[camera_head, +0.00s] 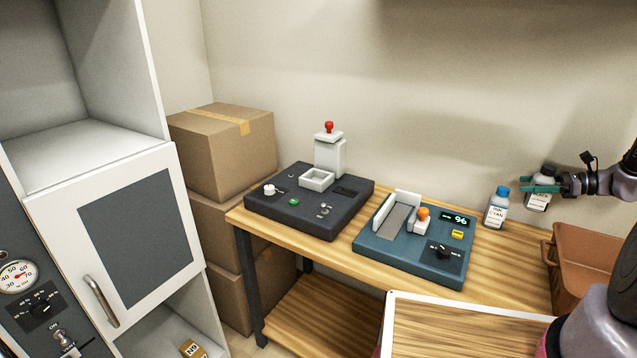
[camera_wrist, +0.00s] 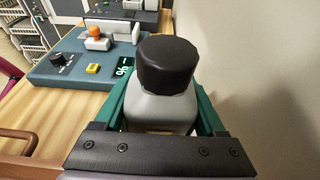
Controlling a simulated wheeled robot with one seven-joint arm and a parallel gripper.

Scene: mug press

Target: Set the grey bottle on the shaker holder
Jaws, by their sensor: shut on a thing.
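The grey bottle (camera_head: 537,203) has a black cap and a white label and is upright at the right, near the wall. My gripper (camera_head: 540,187) is shut on it, with a green finger on either side. The grey shoulder and black cap of the bottle (camera_wrist: 162,105) fill the middle of the wrist view, and its base is hidden there. The teal machine (camera_head: 373,240) has a white holder (camera_head: 405,204) with a grey channel, an orange knob and a display reading 96; I take this as the shaker holder. It stands left of my gripper, apart from the bottle, and looks empty.
A blue-capped bottle (camera_head: 496,210) labelled cyan stands just left of the held bottle. A dark machine (camera_head: 340,218) with a white square cup and red knob is further left. A brown bin (camera_head: 582,250) is at the right. Bare wood (camera_head: 500,262) lies between teal machine and bin.

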